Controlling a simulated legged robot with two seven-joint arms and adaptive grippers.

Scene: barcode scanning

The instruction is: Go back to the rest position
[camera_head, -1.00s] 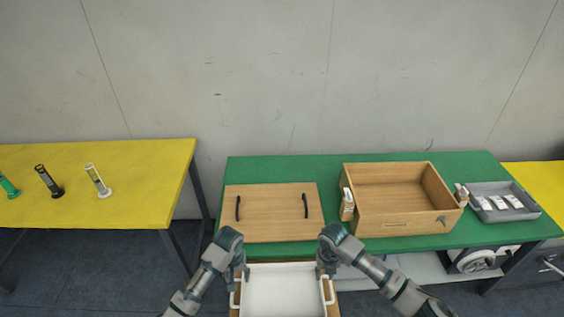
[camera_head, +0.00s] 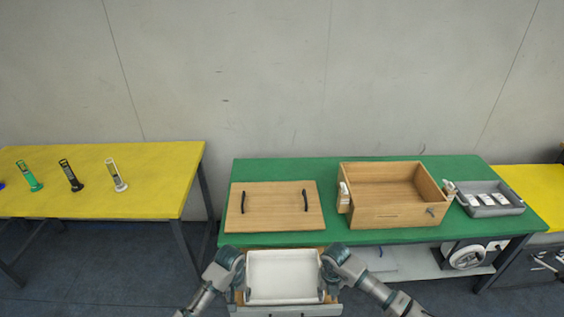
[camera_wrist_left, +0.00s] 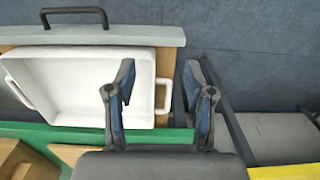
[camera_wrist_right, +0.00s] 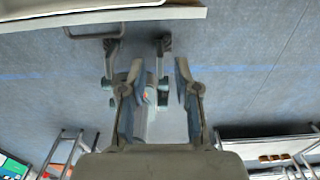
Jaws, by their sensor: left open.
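A white tray (camera_head: 283,276) with side handles lies in a pulled-out drawer at the front of the green table (camera_head: 330,168). It also shows in the left wrist view (camera_wrist_left: 75,85). My left gripper (camera_head: 238,282) is at the tray's left side in the head view. In the left wrist view my left gripper (camera_wrist_left: 158,75) is open and empty, its fingers beside a tray handle. My right gripper (camera_head: 328,285) is at the tray's right side. In the right wrist view my right gripper (camera_wrist_right: 159,75) is open and empty, over floor.
A wooden board (camera_head: 275,207) with two dark handles, an open wooden box (camera_head: 388,216) and a grey tray (camera_head: 508,208) with white items are on the green table. A yellow table (camera_head: 140,155) at the left holds several upright scanners.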

